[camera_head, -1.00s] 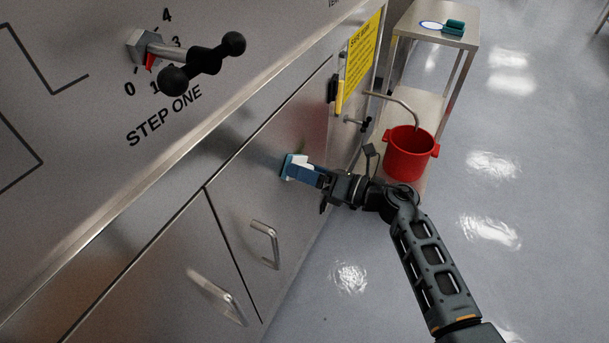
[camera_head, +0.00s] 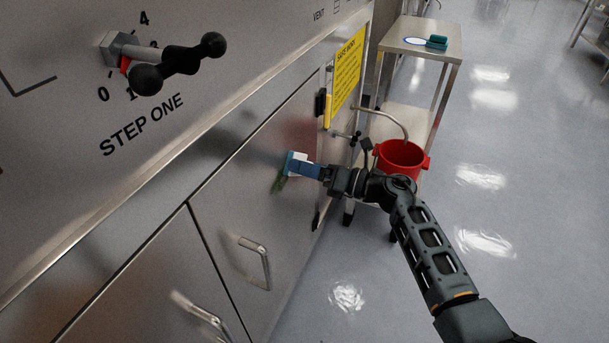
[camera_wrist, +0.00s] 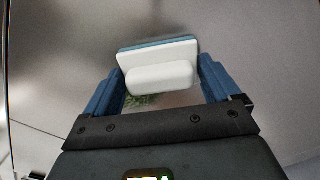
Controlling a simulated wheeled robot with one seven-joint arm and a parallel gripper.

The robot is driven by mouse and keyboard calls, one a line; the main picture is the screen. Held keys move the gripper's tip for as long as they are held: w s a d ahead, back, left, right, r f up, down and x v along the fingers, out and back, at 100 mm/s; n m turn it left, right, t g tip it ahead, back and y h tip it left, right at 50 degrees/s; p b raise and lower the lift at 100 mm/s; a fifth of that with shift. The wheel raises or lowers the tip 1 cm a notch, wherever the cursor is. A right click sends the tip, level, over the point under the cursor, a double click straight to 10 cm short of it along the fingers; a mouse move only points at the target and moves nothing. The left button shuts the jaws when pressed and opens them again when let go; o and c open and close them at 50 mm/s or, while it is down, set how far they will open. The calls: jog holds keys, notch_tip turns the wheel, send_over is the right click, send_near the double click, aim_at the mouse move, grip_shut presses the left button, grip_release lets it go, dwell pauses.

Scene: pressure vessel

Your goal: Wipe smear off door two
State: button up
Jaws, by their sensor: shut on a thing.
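My gripper (camera_head: 308,170) has blue fingers and is shut on a white-and-blue wiping pad (camera_head: 296,158). A green smear (camera_head: 279,183) shows on this door just below and left of the pad. In the wrist view the pad's white grip (camera_wrist: 160,77) sits between the fingers, and part of the green smear (camera_wrist: 137,100) shows beneath it. No label on the door reads as a number.
A bar handle (camera_head: 255,262) sticks out from the door, below the pad. A red bucket (camera_head: 402,157) stands right of the gripper, behind my arm. A steel cart (camera_head: 420,45) holds a teal object (camera_head: 436,42). A lever (camera_head: 180,62) juts out at upper left.

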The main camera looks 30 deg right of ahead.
jog(key=shift+w+d+b, duration=0.3)
jog(key=shift+w+d, duration=0.1)
jog(key=shift+d, duration=0.15)
jog(key=shift+w, duration=0.2)
